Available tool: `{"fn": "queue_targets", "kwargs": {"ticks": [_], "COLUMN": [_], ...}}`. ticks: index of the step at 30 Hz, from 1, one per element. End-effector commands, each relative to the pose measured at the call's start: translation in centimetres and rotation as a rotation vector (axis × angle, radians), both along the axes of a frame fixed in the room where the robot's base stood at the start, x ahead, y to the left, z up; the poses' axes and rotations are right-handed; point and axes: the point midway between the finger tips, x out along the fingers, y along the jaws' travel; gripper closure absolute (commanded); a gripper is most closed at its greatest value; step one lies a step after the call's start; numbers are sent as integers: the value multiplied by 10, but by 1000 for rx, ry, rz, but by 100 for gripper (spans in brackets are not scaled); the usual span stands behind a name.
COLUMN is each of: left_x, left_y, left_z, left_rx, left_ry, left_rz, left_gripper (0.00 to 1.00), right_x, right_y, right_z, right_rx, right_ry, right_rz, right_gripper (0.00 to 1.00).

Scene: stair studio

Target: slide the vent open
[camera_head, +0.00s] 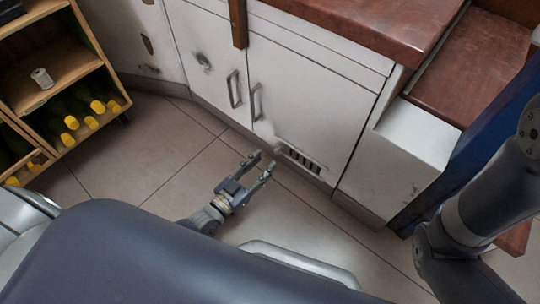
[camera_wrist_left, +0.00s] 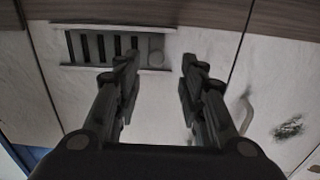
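The vent (camera_head: 301,160) is a low slotted grille near the bottom of the white cabinet front. In the left wrist view the vent (camera_wrist_left: 88,47) shows several dark upright slots and a plain grey plate with a small round knob (camera_wrist_left: 156,58) at one end. My left gripper (camera_head: 262,163) is open and empty, low in front of the cabinet, just left of the vent in the head view. In the left wrist view its two fingers (camera_wrist_left: 161,64) stand apart on either side of the knob's end of the vent; I cannot tell whether they touch anything. My right gripper is out of view.
Cabinet doors with metal handles (camera_head: 234,90) stand above and left of the vent. A wooden bottle rack (camera_head: 52,77) is at the left. A white block (camera_head: 416,136) and reddish-brown steps (camera_head: 480,60) are at the right. The tiled floor (camera_head: 150,150) is clear around my left gripper.

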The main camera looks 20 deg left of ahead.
Motion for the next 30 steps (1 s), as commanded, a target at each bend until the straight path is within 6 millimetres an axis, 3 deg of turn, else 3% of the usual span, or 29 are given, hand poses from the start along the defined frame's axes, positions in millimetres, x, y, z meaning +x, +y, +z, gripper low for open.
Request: {"fn": "queue_targets", "kwargs": {"ticks": [6,12,30], "left_x": [-40,-56,-59], "left_y": [15,21,22], "left_z": [-1,0,0], "left_rx": [0,0,0], "left_ry": [3,1,0], "left_rz": [0,1,1], "left_gripper": [63,63,63], "right_x": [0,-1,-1], "right_y": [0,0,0], "right_z": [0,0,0], "right_rx": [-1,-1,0], "right_ry": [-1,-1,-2], "right_rz": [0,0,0], "right_gripper": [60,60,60]}}
